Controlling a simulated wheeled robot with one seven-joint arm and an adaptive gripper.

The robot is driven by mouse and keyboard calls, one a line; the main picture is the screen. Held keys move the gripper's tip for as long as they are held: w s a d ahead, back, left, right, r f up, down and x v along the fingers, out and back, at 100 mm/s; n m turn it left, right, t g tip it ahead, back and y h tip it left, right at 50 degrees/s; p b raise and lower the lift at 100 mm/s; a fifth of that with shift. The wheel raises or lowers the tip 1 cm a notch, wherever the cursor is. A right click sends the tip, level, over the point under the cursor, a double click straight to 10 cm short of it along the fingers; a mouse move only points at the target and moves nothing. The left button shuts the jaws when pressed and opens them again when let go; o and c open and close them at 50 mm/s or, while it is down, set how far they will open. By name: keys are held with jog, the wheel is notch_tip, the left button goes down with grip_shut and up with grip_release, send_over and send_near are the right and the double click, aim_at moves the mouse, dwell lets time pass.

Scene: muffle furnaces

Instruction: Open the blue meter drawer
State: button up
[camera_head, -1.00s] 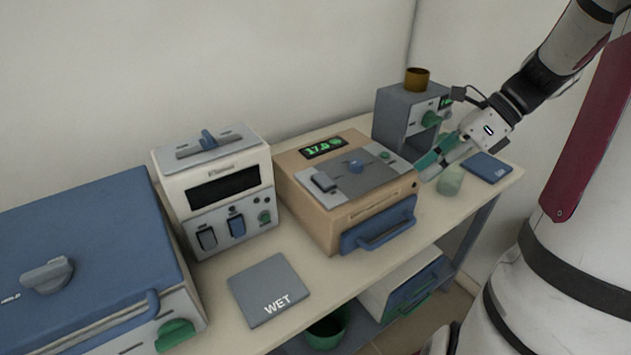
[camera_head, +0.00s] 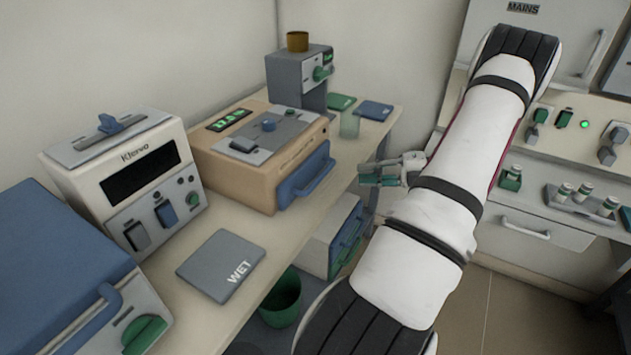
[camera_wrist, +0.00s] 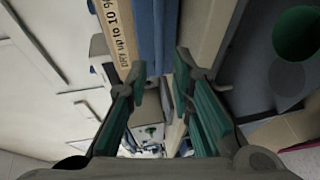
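The tan meter (camera_head: 226,168) stands on the bench with a lit green display on top. Its blue drawer (camera_head: 305,178) is in its front face and looks shut, with a blue handle (camera_head: 312,182) standing out from it. My gripper (camera_head: 366,173) is in front of the drawer, to the right of the handle and apart from it. In the wrist view my gripper (camera_wrist: 162,78) has its two green-padded fingers spread with nothing held. The blue drawer front (camera_wrist: 147,28) shows beyond the fingertips, beside the tan face with printed marks.
A cream device (camera_head: 125,175) and a grey WET pad (camera_head: 221,265) are left of the meter. A grey machine (camera_head: 288,82) and a clear green cup (camera_head: 350,124) stand behind.

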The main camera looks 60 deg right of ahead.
aim_at(324, 176)
jog(key=b+x, duration=0.1)
jog(key=x, duration=1.1)
jog(key=shift+w+a, duration=0.15)
jog(key=shift+a, duration=0.05)
grip_shut()
